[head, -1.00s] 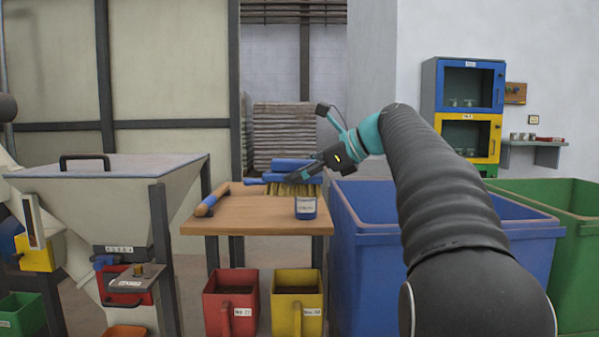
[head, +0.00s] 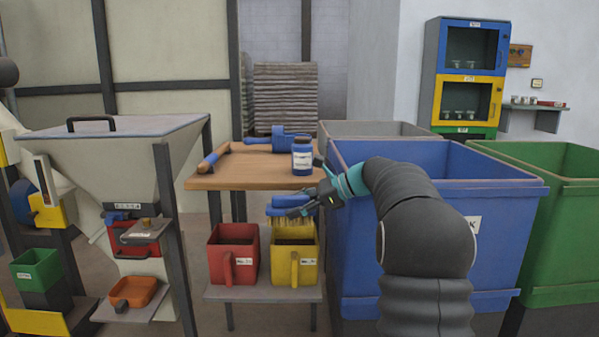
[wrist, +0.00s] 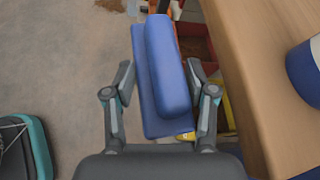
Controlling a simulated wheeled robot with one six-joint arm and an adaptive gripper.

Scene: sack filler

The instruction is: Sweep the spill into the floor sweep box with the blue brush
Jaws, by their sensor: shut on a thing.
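The blue brush (head: 290,200), with tan bristles pointing down, is in my gripper (head: 305,206), in front of the wooden table and above the yellow bin. In the wrist view, the brush's blue back (wrist: 168,70) lies between the two fingers of my gripper (wrist: 161,78), which is shut on it. A brown patch, which looks like the spill (wrist: 108,4), shows on the floor at the top edge of the wrist view. It cannot be made out in the head view. I cannot tell which container is the floor sweep box.
The wooden table (head: 230,176) holds a blue-lidded jar (head: 302,158) and another blue tool (head: 280,139). Red (head: 232,250) and yellow (head: 294,262) bins stand on a low shelf. A large blue bin (head: 400,230) is at right, a hopper (head: 110,165) at left.

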